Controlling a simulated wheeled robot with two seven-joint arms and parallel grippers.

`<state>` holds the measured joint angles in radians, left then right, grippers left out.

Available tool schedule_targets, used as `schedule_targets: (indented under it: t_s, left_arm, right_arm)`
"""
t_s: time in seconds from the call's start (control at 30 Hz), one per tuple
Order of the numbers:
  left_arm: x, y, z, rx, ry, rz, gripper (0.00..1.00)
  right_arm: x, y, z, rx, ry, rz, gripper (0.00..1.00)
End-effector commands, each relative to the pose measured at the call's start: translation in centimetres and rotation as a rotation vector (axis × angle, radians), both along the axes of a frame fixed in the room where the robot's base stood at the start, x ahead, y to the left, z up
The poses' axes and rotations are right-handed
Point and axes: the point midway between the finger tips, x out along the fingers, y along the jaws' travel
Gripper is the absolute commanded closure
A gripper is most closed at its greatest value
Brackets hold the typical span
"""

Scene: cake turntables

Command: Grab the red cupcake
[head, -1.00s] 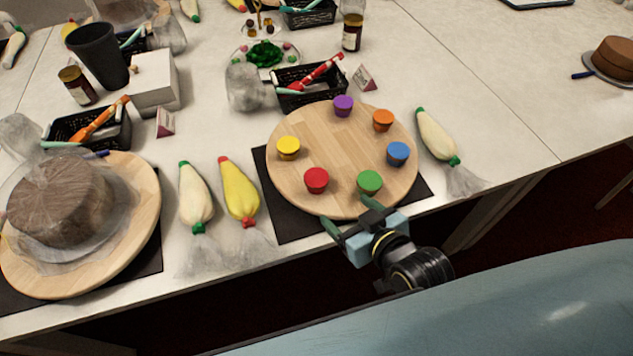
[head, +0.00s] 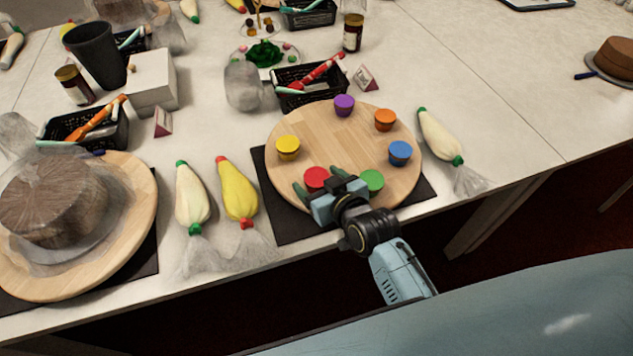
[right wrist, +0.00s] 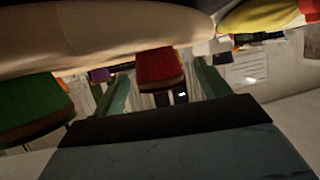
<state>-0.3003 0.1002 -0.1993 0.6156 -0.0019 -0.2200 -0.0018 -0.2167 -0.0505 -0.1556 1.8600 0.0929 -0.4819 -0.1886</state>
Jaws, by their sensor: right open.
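The red cupcake (head: 316,177) sits on the round wooden turntable (head: 345,150), near its front edge. My right gripper (head: 322,188) is open at the front of the turntable, with its fingers pointing at the red cupcake. In the right wrist view the red cupcake (right wrist: 159,68) shows between the two green fingers (right wrist: 160,92), seemingly upside down in the picture. I cannot tell whether the fingers touch it. The green cupcake (head: 371,181) is just right of the gripper and shows at the left of the right wrist view (right wrist: 32,105). My left gripper is not in view.
Yellow (head: 288,147), purple (head: 344,104), orange (head: 385,119) and blue (head: 400,152) cupcakes stand around the turntable; its middle is clear. Piping bags (head: 238,192) lie to the left, another (head: 440,137) to the right. A chocolate cake (head: 52,205) stands on the left turntable.

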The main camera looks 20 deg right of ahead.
Motion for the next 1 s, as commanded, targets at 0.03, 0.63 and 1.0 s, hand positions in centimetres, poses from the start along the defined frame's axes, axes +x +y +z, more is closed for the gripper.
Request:
schedule_targets:
  t_s: [0.03,0.63,1.0]
  left_arm:
    - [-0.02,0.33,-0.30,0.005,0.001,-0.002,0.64]
    - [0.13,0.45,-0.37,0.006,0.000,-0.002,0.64]
    - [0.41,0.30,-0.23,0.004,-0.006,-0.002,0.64]
  right_arm:
    - [0.64,0.10,-0.37,0.000,-0.001,0.000,0.25]
    - [1.35,0.25,-0.60,-0.001,0.000,0.000,0.59]
    - [1.36,0.25,-0.31,-0.001,-0.001,0.000,0.73]
